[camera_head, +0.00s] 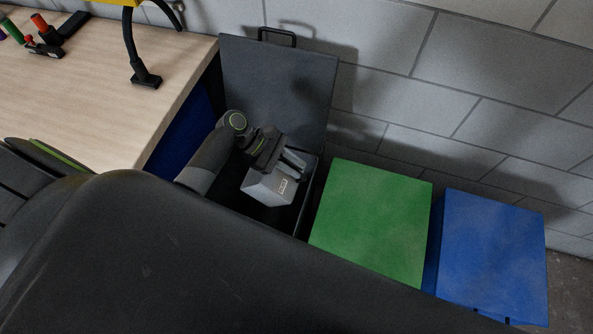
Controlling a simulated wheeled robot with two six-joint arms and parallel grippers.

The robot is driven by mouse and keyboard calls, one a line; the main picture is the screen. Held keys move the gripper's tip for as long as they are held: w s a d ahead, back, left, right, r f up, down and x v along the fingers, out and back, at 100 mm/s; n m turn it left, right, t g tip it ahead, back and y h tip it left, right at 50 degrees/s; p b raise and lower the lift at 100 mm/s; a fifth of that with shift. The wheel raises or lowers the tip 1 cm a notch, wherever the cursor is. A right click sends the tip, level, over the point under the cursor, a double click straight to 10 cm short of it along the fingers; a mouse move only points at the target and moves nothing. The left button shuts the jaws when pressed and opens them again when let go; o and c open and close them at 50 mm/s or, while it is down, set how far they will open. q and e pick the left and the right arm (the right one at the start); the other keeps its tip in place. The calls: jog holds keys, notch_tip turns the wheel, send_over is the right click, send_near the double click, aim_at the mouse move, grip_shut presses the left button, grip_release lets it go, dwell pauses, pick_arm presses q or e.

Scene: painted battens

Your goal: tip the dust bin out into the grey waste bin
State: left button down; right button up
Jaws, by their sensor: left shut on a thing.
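The grey waste bin stands against the wall with its dark grey lid (275,80) raised and its handle at the top. The dust bin (268,187) is a small light grey box with a small label on its side. My left gripper (287,163) is shut on the dust bin and holds it over the waste bin's dark opening. The dust bin looks tilted; I cannot see what is in it. My left arm hides part of the waste bin's near side. My right gripper is not in view.
A green-lidded bin (372,222) and a blue-lidded bin (492,252) stand to the right, both closed. A wooden workbench (110,85) at left carries a yellow device with a hose and small tools. A block wall (470,85) runs behind.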

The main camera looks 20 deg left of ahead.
pick_arm(q)
jog(key=shift+s+a+r+h+b, duration=0.15)
jog(key=shift+a+h+b, duration=0.5)
jog(key=shift+b, duration=0.45)
jog(key=shift+w+a+r+h+b, duration=0.1)
jog(key=shift+a+h+b, duration=0.55)
jog(key=shift+b, duration=0.45)
jog(key=shift+s+a+h+b, duration=0.1)
jog(key=shift+a+h+b, duration=0.8)
jog(key=shift+a, duration=0.25)
jog(key=s+a+t+h+b, duration=0.1)
jog(key=a+h+b, duration=0.9)
jog(key=a+b, duration=0.4)
jog(key=shift+a+r+h, duration=0.15)
jog(key=shift+a+h, duration=0.25)
jog(key=shift+a, duration=0.15)
jog(key=shift+s, duration=0.1)
dwell(0.8)
